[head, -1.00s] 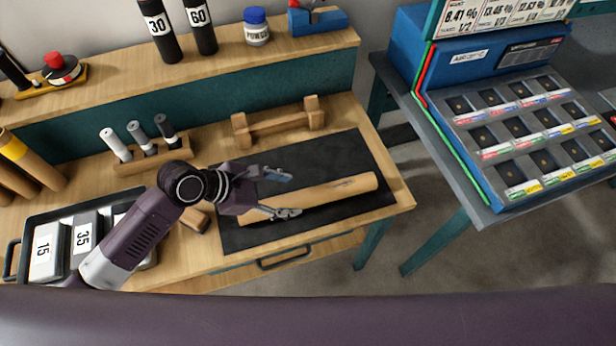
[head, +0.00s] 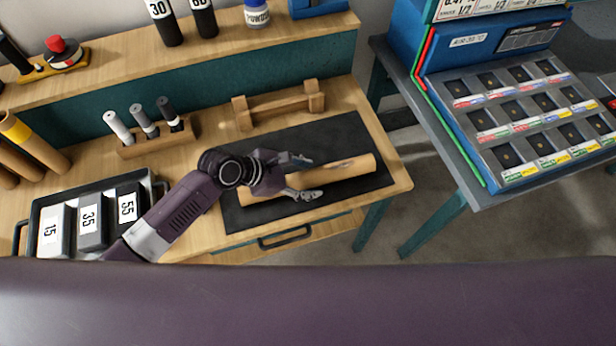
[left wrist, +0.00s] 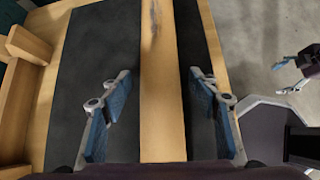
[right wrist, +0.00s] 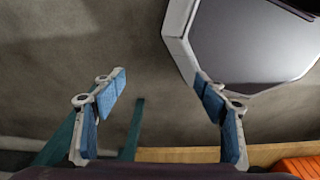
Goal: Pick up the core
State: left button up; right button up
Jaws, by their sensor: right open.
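The core, a long tan tube (head: 347,170), lies on a dark mat (head: 360,133) on the wooden bench. My left gripper (head: 309,177) is open over the core near its middle, with one finger on each side. In the left wrist view the core (left wrist: 162,70) runs between the spread blue pads of the left gripper (left wrist: 162,105), closer to the right pad; neither pad grips it. My right gripper (right wrist: 160,95) is open and empty over the floor in the right wrist view; it is outside the head view.
A wooden cradle (head: 278,107) stands behind the mat. A rack with small rolls (head: 150,140) and a tray of numbered weights (head: 160,185) are to the left. A side table with a blue sample box (head: 450,130) stands right, across a floor gap.

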pick_arm(q)
jog(key=c, duration=1.2)
pick_arm(e)
jog(key=shift+s+d+f, duration=0.1)
jog(key=shift+s, duration=0.85)
pick_arm(q)
jog(key=shift+r, duration=0.1)
